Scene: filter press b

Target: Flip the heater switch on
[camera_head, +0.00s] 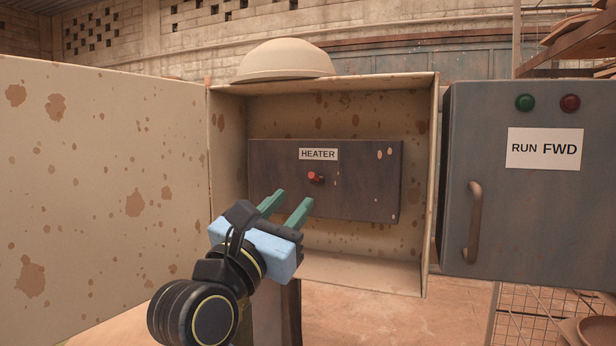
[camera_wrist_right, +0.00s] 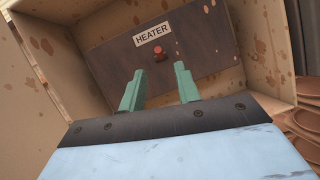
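The heater switch (camera_head: 316,177) is a small red toggle on a dark brown panel (camera_head: 360,185), below a white HEATER label (camera_head: 318,154). The panel sits inside an open, rust-spotted beige box (camera_head: 360,273). My right gripper (camera_head: 291,202) is open and empty, in front of the box and a little below and left of the switch. Its two green fingers point toward the panel, apart from the switch. In the right wrist view the switch (camera_wrist_right: 159,54) shows beyond the fingertips (camera_wrist_right: 158,72), between them. My left gripper is not in view.
The box's door (camera_head: 100,190) stands open at the left. A grey cabinet (camera_head: 520,220) marked RUN FWD, with a handle (camera_head: 474,222) and green and red lamps, stands close at the right. A beige dome-shaped hat (camera_head: 284,62) rests on the box.

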